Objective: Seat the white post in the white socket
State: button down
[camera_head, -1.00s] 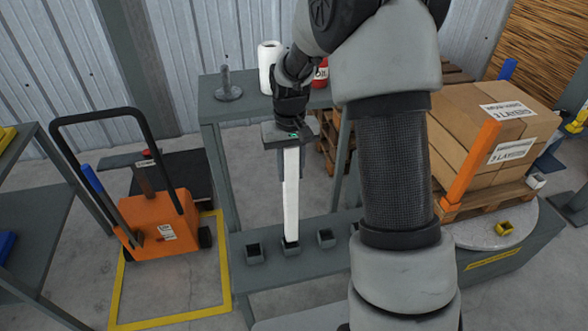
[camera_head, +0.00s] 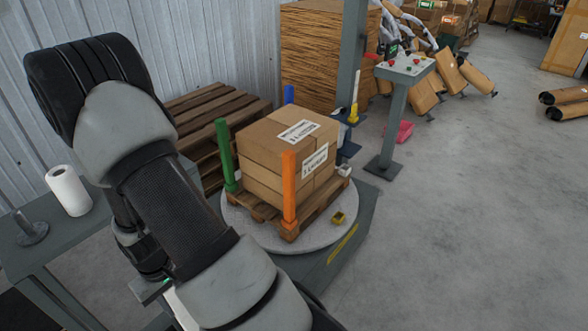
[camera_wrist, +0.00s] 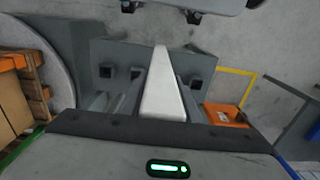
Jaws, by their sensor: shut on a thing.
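The white post (camera_wrist: 162,98) is a long straight bar between the two fingers of my gripper (camera_wrist: 162,82) in the wrist view. My gripper (camera_head: 153,290) is shut on it. In the head view only a short piece of the white post (camera_head: 180,310) shows beside my arm, at the bottom edge. The white socket (camera_head: 344,170) is small and empty at the right corner of the loaded pallet on the turntable. My gripper and the post are well to the left of it. I cannot tell whether the post's far end is clear of the rack.
A grey rack shelf (camera_wrist: 115,52) with several small dark sockets lies below the post. The pallet (camera_head: 318,206) carries cartons (camera_head: 290,160), with green (camera_head: 224,150), blue (camera_head: 289,94) and orange (camera_head: 289,185) posts standing around them. A yellow socket (camera_head: 338,218) lies on the turntable (camera_head: 270,238). Floor to the right is open.

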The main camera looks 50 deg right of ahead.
aim_at(314, 137)
jog(key=k+l, duration=0.1)
jog(key=l, duration=0.85)
jog(key=k+l, duration=0.1)
jog(key=l, duration=1.85)
jog(key=k+l, duration=0.15)
jog(key=l, duration=0.8)
jog(key=k+l, duration=0.1)
jog(key=l, duration=0.85)
